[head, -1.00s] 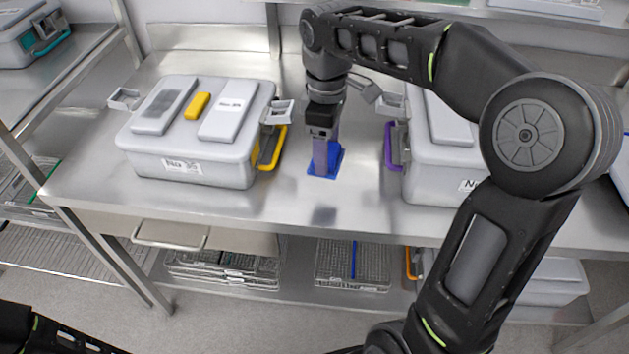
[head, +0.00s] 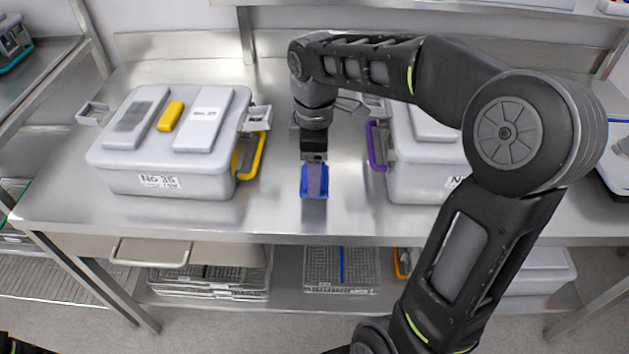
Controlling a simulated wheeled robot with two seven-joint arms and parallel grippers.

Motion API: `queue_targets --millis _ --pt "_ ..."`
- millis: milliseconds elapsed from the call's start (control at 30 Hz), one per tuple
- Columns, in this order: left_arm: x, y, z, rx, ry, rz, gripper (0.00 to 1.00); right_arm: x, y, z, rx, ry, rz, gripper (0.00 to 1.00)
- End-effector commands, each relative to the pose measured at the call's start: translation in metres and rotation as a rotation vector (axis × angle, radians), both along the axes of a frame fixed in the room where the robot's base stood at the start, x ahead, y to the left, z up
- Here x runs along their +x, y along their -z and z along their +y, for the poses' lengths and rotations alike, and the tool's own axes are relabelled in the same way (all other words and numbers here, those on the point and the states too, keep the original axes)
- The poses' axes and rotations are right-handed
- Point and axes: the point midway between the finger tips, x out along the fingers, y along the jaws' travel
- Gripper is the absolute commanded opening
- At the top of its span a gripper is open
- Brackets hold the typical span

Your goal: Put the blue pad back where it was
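The blue pad (head: 306,186) is near the middle of the steel table, between two grey cases. A greyish-purple strip covers its middle, with blue showing on both sides; I cannot tell whether this strip is a finger or part of the pad. My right gripper (head: 314,160) points down, directly at the pad, and its fingertips are not distinct. Whether it grips the pad, and whether the pad touches the table, I cannot tell. My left gripper is out of view; only a bit of dark arm shows at the lower left corner.
A grey case (head: 160,183) with a yellow handle stands left of the pad. Another grey case (head: 420,185) with a purple handle stands close on the right. The steel table (head: 270,215) is bare in front of the pad. Wire baskets (head: 340,268) lie on the shelf below.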

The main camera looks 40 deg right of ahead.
Motion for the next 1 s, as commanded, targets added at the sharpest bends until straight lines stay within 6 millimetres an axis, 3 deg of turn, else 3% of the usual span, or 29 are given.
queue_targets --millis 333,600,1000 --pt "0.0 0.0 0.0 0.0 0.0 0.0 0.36 0.0 0.004 0.0 0.0 0.001 -0.001 0.27" --pt "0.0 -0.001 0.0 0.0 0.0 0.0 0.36 0.0 0.037 0.0 0.001 0.002 0.001 0.27" --pt "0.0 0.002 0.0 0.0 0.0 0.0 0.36 0.0 0.043 0.0 0.0 0.001 -0.001 0.27"
